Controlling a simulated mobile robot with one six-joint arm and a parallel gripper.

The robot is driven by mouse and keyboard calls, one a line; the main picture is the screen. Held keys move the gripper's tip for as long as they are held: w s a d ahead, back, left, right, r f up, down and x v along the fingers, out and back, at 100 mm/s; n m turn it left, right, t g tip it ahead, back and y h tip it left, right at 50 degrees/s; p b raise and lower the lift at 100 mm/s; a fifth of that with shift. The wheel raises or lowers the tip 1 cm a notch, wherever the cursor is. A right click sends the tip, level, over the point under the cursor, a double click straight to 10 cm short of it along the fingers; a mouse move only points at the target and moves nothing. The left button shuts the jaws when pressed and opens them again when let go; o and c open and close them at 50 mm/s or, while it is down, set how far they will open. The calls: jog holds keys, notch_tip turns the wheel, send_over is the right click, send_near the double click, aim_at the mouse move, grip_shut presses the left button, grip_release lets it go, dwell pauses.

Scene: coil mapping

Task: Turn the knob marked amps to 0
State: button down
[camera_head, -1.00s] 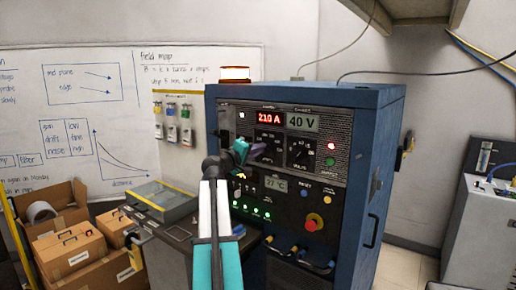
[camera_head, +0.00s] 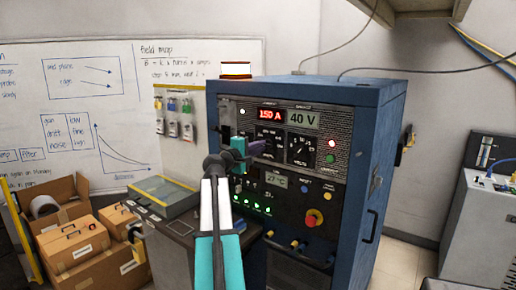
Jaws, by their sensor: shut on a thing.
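The blue power supply cabinet (camera_head: 345,180) stands in the middle, its dark panel facing me. The red amps display (camera_head: 271,114) reads what looks like 15.0 A, beside a 40 V display (camera_head: 303,120). My gripper (camera_head: 256,148) is at the left dial below the red display and covers part of it. It is shut on the amps knob, which is mostly hidden behind the fingers. A second black knob (camera_head: 300,149) with a pointer sits to the right on its own dial. The exact pointer angle of the amps knob cannot be seen.
A red emergency button (camera_head: 313,218) sits low on the panel, with green lights (camera_head: 255,205) left of it. A glass-topped case (camera_head: 163,196) and cardboard boxes (camera_head: 70,249) stand to the left. A grey cabinet (camera_head: 482,215) stands at the right.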

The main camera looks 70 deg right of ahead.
jog(key=shift+w+r, duration=0.1)
jog(key=shift+r, duration=0.1)
jog(key=c, duration=1.8)
grip_release()
jog(key=shift+d+f, duration=0.1)
jog(key=shift+f, duration=0.1)
jog(key=b+v, duration=0.2)
jog(key=v, duration=1.2)
